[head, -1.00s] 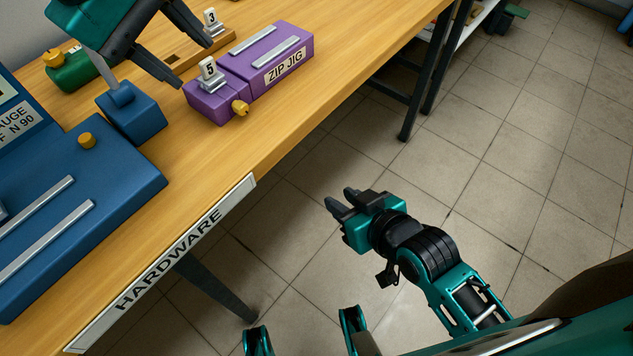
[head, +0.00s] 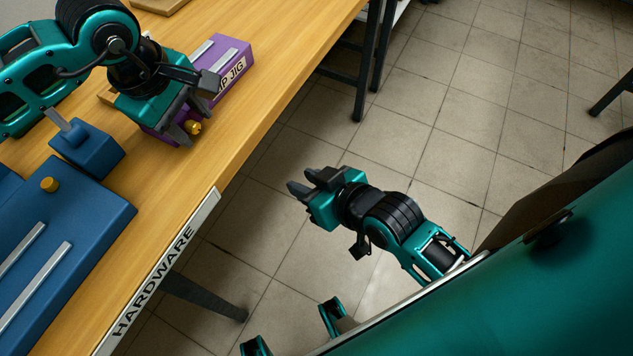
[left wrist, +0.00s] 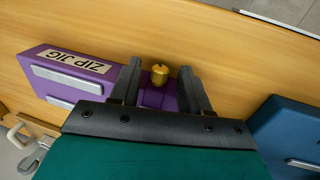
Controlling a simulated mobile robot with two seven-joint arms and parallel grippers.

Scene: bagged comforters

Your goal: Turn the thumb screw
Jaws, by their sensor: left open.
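The purple ZIP JIG (head: 232,53) lies on the wooden bench, partly hidden behind my left gripper in the head view. Its brass thumb screw (head: 194,127) sticks out of its near end. My left gripper (head: 198,112) is open above that end. In the left wrist view the thumb screw (left wrist: 159,75) shows between the two parted fingers (left wrist: 160,66), with a gap on both sides. My right gripper (head: 300,180) hangs over the floor, away from the bench, its fingers apart and empty.
A blue fixture (head: 85,225) with a yellow knob (head: 49,184) and metal bars lies nearer on the bench. A blue block (head: 87,149) stands beside it. The bench edge carries a HARDWARE label (head: 155,280). Tiled floor lies open to the right.

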